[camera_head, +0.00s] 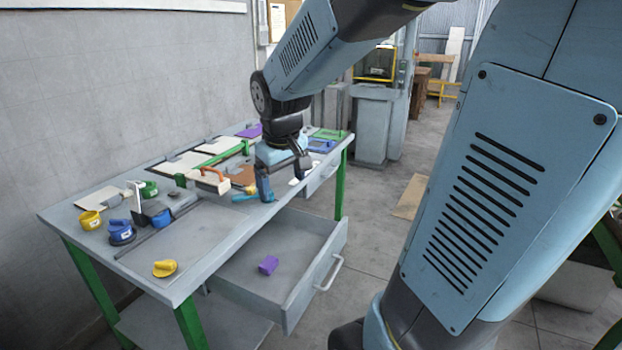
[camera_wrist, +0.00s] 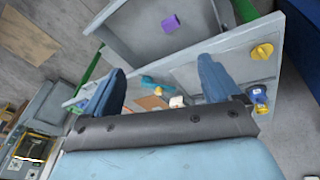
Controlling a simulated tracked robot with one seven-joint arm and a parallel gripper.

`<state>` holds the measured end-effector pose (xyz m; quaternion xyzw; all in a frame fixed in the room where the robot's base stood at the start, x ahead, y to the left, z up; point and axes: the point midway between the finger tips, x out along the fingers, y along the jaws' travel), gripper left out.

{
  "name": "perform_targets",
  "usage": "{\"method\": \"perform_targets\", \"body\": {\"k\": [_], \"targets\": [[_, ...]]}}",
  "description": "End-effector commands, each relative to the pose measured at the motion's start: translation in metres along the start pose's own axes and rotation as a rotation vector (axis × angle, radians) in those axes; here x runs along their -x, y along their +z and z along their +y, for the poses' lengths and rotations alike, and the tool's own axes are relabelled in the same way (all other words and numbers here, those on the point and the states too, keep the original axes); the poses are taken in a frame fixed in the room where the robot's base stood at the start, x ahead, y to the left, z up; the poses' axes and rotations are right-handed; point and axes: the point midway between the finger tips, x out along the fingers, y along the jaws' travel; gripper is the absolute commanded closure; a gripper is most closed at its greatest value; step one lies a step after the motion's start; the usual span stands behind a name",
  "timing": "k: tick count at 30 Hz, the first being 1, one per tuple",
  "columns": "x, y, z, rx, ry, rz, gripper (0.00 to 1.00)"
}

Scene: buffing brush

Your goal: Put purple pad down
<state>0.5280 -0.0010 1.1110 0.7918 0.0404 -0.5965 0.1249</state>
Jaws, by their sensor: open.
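A small purple pad (camera_head: 268,265) lies on the floor of the open drawer (camera_head: 310,285), below the tabletop. The purple pad also shows in the wrist view (camera_wrist: 171,23), inside the drawer near the top of the picture. My gripper (camera_head: 283,180) is over the right part of the table, above and apart from the pad. In the wrist view, my two fingers (camera_wrist: 160,85) stand wide apart with nothing held between them. Another flat purple piece (camera_head: 249,130) lies at the back of the table.
The drawer around the pad is mostly bare. A second drawer (camera_head: 322,172) is partly open at the right.

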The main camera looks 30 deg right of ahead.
Motion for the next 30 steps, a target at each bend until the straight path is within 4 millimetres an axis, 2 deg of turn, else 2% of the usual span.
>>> {"method": "perform_targets", "body": {"k": [1,6,15,21,30], "targets": [[0.013,0.008,-0.002,-0.021,0.002,0.022,0.10],[0.046,0.037,-0.007,-0.094,-0.002,0.080,0.10],[0.088,0.088,-0.019,-0.212,-0.036,0.176,0.10],[0.099,0.108,-0.020,-0.251,-0.056,0.207,0.10],[0.100,0.111,-0.021,-0.258,-0.060,0.210,0.10]]}}
